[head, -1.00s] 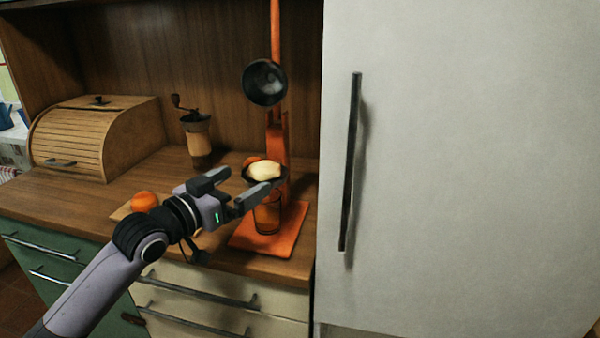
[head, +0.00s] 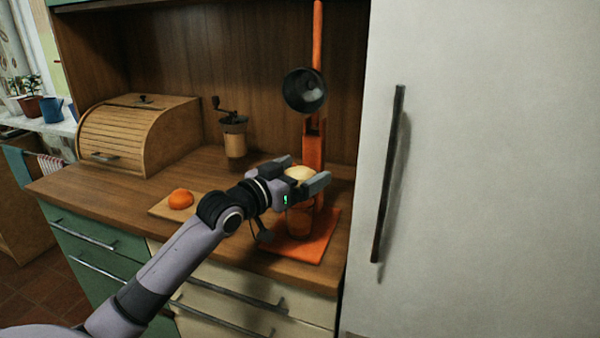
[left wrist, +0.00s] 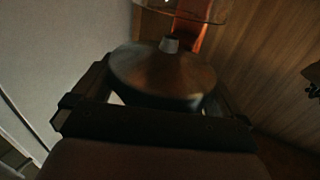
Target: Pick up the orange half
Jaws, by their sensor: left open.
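A pale, rounded piece (head: 299,173), which looks like the orange half, sits at the lower cup of the orange lever press. My left gripper (head: 304,171) is open, with one finger on the far side of this piece and one on the near side. I cannot tell whether the fingers touch it. Another orange piece (head: 181,198) lies on a small board (head: 163,209) to the left. My right gripper is not in view.
The press has an orange base (head: 318,240), a glass (head: 299,222) on it and a dark upper cup (head: 304,90) above my gripper. A coffee grinder (head: 234,135) and bread box (head: 140,135) stand behind. A tall white door (head: 480,170) closes the right side.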

